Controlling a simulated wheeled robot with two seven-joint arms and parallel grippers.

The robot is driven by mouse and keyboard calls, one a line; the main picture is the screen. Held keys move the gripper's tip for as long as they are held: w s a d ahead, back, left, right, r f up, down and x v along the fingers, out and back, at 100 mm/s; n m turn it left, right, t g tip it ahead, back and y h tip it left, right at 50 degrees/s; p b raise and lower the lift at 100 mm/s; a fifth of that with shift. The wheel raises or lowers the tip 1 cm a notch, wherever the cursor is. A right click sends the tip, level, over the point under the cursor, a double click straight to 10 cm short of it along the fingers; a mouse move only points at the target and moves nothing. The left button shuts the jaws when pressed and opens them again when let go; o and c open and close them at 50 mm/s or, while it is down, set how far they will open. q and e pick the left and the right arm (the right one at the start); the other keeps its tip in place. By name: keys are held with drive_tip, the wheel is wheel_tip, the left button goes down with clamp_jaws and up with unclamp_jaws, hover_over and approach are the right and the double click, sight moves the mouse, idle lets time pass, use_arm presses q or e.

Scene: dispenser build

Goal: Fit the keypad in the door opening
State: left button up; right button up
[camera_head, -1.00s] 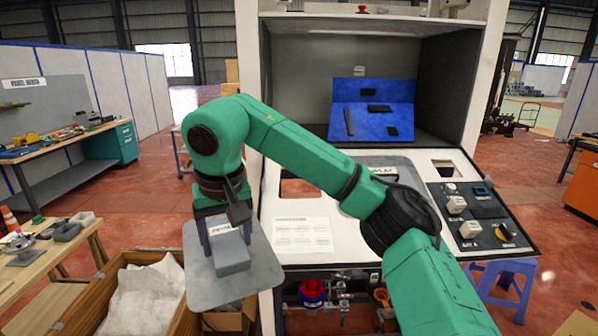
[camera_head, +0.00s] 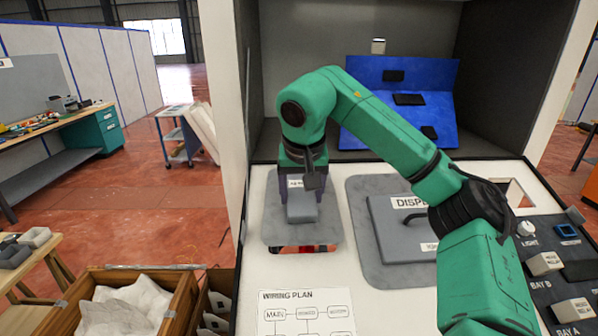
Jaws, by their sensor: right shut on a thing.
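My right gripper (camera_head: 301,192) is shut on the raised block of a grey plate, which I take to be the keypad (camera_head: 272,230). Its small label is only partly readable. The plate is over the left opening (camera_head: 300,249) in the white door panel (camera_head: 360,279). A strip of that opening, with red showing through, is visible past the plate's near edge. The plate hides the rest of it. I cannot tell whether the plate touches the panel. My left gripper is not in view.
A grey display plate (camera_head: 358,215) with a dark handle lies right of the keypad. A wiring plan sheet (camera_head: 285,309) lies nearer. A second opening (camera_head: 519,193) is at the right, above the switch panel (camera_head: 539,238). A blue board (camera_head: 440,72) stands behind. A crate (camera_head: 182,303) stands at lower left.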

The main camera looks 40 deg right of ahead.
drive_tip(key=shift+w+d, duration=0.25)
drive_tip(key=shift+w, duration=0.1)
drive_tip(key=shift+s+a+f+b, duration=0.1)
drive_tip(key=shift+s+a+b, duration=0.15)
drive_tip(key=shift+b, duration=0.1)
drive_tip(key=shift+s+a+f+b, duration=0.15)
drive_tip(key=shift+s+a+b, duration=0.2)
drive_tip(key=shift+s, duration=0.15)
drive_tip(key=shift+s+a+f+b, duration=0.15)
drive_tip(key=shift+s+a+b, duration=0.2)
drive_tip(key=shift+s, duration=0.15)
drive_tip(key=shift+w+d+f, duration=0.55)
drive_tip(key=shift+w+f, duration=0.2)
drive_tip(key=shift+f, duration=0.05)
clamp_jaws()
drive_tip(key=shift+s+r, duration=0.1)
use_arm(q)
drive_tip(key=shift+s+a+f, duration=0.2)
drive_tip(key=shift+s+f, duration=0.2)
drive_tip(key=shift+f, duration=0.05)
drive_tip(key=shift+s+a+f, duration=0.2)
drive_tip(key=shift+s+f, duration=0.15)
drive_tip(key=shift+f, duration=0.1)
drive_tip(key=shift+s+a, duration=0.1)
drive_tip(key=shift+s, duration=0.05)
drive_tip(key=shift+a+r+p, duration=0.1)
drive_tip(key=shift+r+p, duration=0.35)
drive_tip(key=shift+p, duration=0.2)
use_arm(e)
drive_tip(key=shift+a, duration=0.1)
